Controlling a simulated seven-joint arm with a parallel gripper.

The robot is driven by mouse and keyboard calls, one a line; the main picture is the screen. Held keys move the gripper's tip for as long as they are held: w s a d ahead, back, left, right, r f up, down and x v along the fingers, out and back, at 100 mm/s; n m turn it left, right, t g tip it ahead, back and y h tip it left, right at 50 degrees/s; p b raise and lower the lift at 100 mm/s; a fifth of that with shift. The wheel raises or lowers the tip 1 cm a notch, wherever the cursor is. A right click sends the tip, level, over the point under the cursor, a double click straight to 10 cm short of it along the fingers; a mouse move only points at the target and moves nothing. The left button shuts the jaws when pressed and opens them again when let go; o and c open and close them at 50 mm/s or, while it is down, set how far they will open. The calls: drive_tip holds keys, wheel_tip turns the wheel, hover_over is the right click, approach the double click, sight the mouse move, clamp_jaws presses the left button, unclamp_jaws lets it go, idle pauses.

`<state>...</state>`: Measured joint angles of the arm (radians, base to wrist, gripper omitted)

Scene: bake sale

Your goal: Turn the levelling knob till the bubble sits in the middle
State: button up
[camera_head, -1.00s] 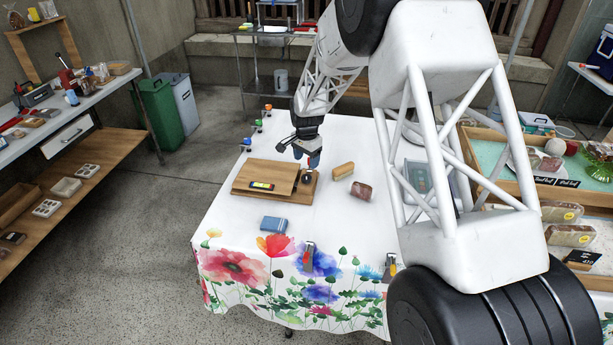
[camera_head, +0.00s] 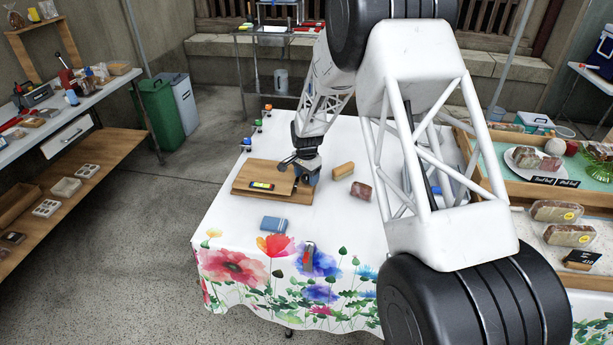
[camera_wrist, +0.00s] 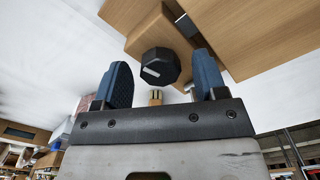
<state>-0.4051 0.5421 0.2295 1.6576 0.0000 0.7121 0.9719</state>
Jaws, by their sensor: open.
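The levelling knob (camera_wrist: 160,66) is black and faceted with a white mark. It sits on a wooden block at the side of the wooden board (camera_head: 245,190). My gripper (camera_wrist: 163,72) is open, with one blue finger on each side of the knob and gaps visible at both sides. In the head view my gripper (camera_head: 306,175) is over the board's right end and hides the knob. A yellow-green level vial (camera_head: 261,185) lies on the board's raised plate. The bubble is too small to make out.
A tan block (camera_head: 343,169) and a reddish-brown loaf (camera_head: 361,191) lie right of the board. A blue box (camera_head: 274,223) lies in front of it. The white cloth (camera_head: 225,215) is bare on the left. A display tray (camera_head: 540,187) stands at the right.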

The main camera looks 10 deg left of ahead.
drive_tip(key=c, duration=0.9)
drive_tip(key=shift+m, duration=1.3)
drive_tip(key=o, duration=0.9)
drive_tip(key=shift+r, duration=0.1)
